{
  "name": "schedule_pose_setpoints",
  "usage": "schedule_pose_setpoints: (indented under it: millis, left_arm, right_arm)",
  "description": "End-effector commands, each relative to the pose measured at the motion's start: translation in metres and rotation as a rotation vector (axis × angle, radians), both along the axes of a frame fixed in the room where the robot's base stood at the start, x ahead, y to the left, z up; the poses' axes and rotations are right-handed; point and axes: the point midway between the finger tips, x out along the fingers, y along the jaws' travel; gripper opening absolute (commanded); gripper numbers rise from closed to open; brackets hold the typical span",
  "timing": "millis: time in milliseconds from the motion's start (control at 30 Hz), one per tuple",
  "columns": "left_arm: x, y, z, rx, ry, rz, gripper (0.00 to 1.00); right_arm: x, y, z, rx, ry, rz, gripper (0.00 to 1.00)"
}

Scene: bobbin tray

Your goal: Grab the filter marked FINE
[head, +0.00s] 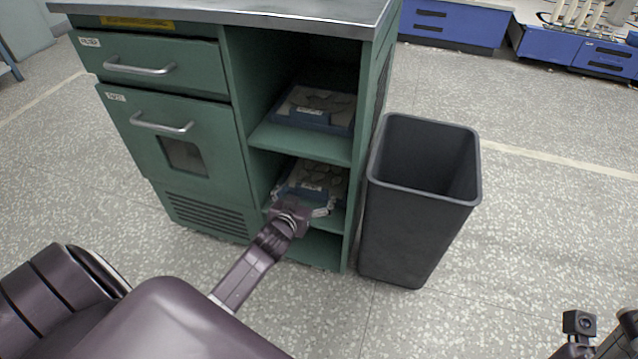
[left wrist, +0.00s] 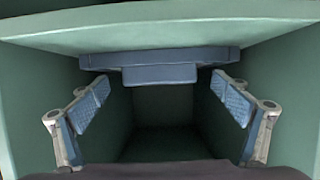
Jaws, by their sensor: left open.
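Two blue-edged trays with grey contents sit in the green cabinet's open shelves: an upper one (head: 313,108) and a lower one (head: 318,175). Each has a small pale label too small to read, so I cannot tell which is marked FINE. My left gripper (head: 303,200) is at the front of the lower compartment, open, just before the lower tray and partly covering it. In the left wrist view, the blue front with a tab (left wrist: 160,73) lies beyond and between the spread, empty fingers (left wrist: 160,92). Only dark parts of my right arm show at bottom right.
The green cabinet (head: 190,175) has a drawer and a door on its left. Open speckled floor lies in front and to the right.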

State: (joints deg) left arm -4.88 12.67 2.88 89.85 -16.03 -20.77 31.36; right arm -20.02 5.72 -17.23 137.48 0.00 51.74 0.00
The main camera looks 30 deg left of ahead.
Motion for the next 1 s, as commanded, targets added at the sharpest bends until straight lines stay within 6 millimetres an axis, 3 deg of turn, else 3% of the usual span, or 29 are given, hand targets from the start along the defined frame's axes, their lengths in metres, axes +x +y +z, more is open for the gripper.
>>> schedule_pose_setpoints:
  millis: [133,367,833,1000]
  left_arm:
    - [0.0106,0.0016,-0.0061,-0.001,0.001,-0.001,0.93]
    - [0.0111,0.0017,-0.0054,-0.002,0.002,-0.001,0.93]
    - [0.0108,0.0015,-0.0054,-0.002,0.002,-0.001,0.43]
    - [0.0113,0.0014,-0.0045,-0.002,0.0,-0.001,0.43]
  right_arm:
    - [0.0003,0.0001,-0.0073,-0.001,0.002,0.0,0.4]
    - [0.0004,0.0001,-0.0062,-0.001,0.002,0.0,0.4]
    - [0.0006,0.0003,-0.0064,-0.001,0.003,0.0,0.4]
    - [0.0007,0.0001,-0.0063,-0.001,0.003,-0.001,0.4]
